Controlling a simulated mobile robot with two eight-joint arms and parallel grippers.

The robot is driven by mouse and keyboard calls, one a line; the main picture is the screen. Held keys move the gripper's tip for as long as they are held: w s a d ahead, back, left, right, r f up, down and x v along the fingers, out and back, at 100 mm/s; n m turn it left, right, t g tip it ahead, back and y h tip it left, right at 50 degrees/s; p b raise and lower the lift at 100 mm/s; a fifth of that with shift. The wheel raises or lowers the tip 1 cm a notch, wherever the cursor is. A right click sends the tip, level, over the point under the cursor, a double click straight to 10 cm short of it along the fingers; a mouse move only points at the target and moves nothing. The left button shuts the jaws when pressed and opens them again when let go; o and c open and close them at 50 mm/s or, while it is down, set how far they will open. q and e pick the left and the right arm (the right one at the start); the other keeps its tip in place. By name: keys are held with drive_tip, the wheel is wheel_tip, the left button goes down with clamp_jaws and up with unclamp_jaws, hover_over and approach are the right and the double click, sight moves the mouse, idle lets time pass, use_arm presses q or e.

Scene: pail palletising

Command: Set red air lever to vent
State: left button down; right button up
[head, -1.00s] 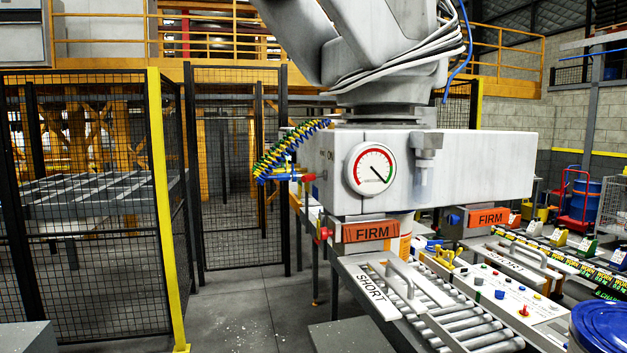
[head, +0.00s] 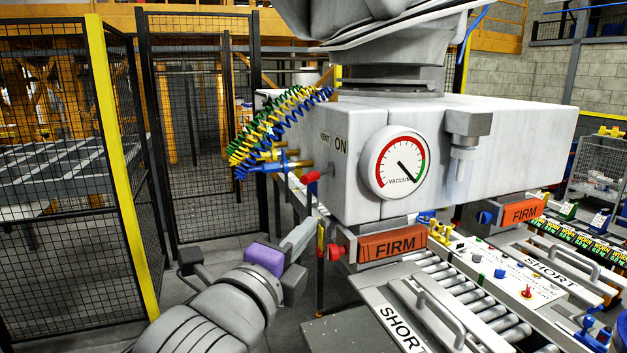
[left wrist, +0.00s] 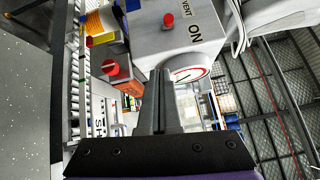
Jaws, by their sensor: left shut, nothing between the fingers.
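The red air lever (head: 311,177) sticks out from the end face of the white vacuum box (head: 460,150). The words VENT and ON are printed above it. It also shows in the left wrist view (left wrist: 168,20), beside the same words. I cannot tell for sure which word it points at. My left gripper (head: 308,232) is shut and empty, below the lever and apart from it. Its closed fingers (left wrist: 165,82) point up towards the box in the left wrist view. My right gripper is not in view.
A second red knob (head: 335,251) sits beside the orange FIRM block (head: 393,245), close to my left gripper. Coiled hoses (head: 275,130) hang left of the box. A roller conveyor (head: 480,305) runs below. Mesh fencing (head: 60,200) stands at left.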

sight(317, 175)
use_arm(q)
drive_tip(key=shift+s+d+r+m, duration=0.35)
drive_tip(key=shift+s+r+m, duration=0.1)
drive_tip(key=shift+r, duration=0.15)
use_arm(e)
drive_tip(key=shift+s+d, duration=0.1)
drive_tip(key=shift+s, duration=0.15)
use_arm(q)
drive_tip(key=w+r+b, duration=0.1)
drive_tip(key=w+b, duration=0.1)
drive_tip(key=w, duration=0.9)
drive_tip(key=shift+w+d+r, duration=0.15)
drive_tip(key=shift+w+d, duration=0.05)
drive_tip(key=shift+w, duration=0.15)
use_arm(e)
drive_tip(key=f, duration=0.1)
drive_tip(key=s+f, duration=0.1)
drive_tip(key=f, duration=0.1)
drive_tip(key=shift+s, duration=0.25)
use_arm(q)
drive_tip(key=shift+w, duration=0.1)
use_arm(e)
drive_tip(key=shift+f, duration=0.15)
use_arm(q)
drive_tip(key=shift+h, duration=0.3)
